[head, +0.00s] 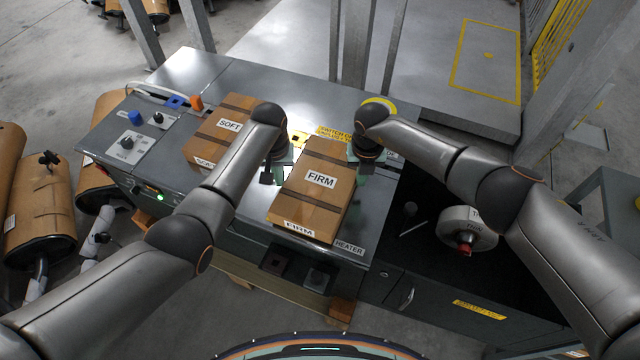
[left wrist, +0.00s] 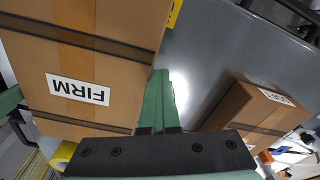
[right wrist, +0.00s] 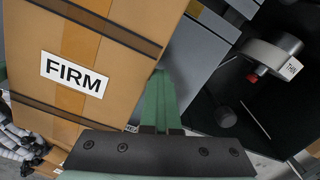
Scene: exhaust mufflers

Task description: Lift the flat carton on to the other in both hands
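The carton marked FIRM (head: 312,205) is brown with dark straps and lies at the right part of the grey bench. It fills much of the left wrist view (left wrist: 80,60) and the right wrist view (right wrist: 110,65). My left gripper (head: 281,172) is at its left side and my right gripper (head: 361,178) at its right side. Each has its green fingers together, with nothing between them, along the carton's side; I cannot tell whether they touch or whether the carton is clear of the bench. The carton marked SOFT (head: 215,140) lies to the left; it also shows in the left wrist view (left wrist: 245,105).
The bench (head: 190,70) has knobs and switches (head: 130,143) at its left end. A white reel marked THIN (head: 465,228) is on the dark area to the right. Upright posts (head: 357,45) rise behind the bench.

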